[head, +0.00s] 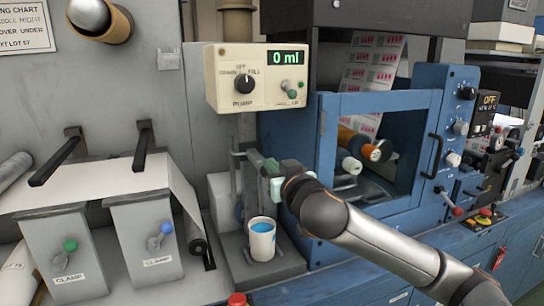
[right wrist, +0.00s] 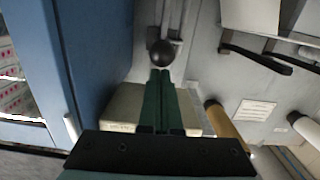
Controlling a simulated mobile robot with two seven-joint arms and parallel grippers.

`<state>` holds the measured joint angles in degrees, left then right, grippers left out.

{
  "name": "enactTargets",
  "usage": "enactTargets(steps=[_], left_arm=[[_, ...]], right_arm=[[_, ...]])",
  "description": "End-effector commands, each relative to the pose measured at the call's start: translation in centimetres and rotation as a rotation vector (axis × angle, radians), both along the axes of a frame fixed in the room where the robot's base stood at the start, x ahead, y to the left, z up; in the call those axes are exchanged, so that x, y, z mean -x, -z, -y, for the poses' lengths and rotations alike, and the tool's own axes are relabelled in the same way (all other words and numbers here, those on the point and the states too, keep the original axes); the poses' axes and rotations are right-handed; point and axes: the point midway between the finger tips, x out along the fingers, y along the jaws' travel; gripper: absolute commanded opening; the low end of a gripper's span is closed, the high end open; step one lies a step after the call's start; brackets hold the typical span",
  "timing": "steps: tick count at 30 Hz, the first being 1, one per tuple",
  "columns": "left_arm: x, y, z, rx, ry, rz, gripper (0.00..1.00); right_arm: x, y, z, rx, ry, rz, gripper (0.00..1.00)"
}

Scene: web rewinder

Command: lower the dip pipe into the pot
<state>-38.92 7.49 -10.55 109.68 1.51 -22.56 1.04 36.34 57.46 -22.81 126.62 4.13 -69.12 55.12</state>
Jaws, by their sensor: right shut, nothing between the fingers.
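The pot (head: 262,243) is a small white can with blue liquid inside. It stands upright on a grey stand below the cream pump box. Thin grey vertical pipework (head: 238,178) rises behind and left of the pot; I cannot tell which part is the dip pipe, and its lower end is not clear. My right gripper (head: 256,160) is above the pot, beside the pipework. In the right wrist view its green fingers (right wrist: 162,76) are shut and empty. A black ball knob (right wrist: 161,52) shows just past the fingertips; touching or apart is unclear. My left gripper is out of view.
The pump box (head: 255,78) reads 0 ml and overhangs the pot. A blue framed machine (head: 325,200) stands close on the right. Two grey clamp boxes (head: 145,240) and black bars (head: 58,160) are on the left. A red knob (head: 237,299) is in front.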

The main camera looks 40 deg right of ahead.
Motion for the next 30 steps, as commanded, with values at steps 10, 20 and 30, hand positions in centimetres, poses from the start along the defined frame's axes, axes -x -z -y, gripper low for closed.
enactTargets(steps=[10,20,30], left_arm=[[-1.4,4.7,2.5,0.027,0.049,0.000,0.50],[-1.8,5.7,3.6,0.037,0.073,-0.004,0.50],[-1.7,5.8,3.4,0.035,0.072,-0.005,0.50]], right_arm=[[0.0,8.7,0.0,-0.003,-0.001,-0.002,0.00],[0.0,11.8,0.0,-0.001,0.000,0.001,0.00],[0.0,11.9,0.0,-0.001,0.001,0.000,0.00]])
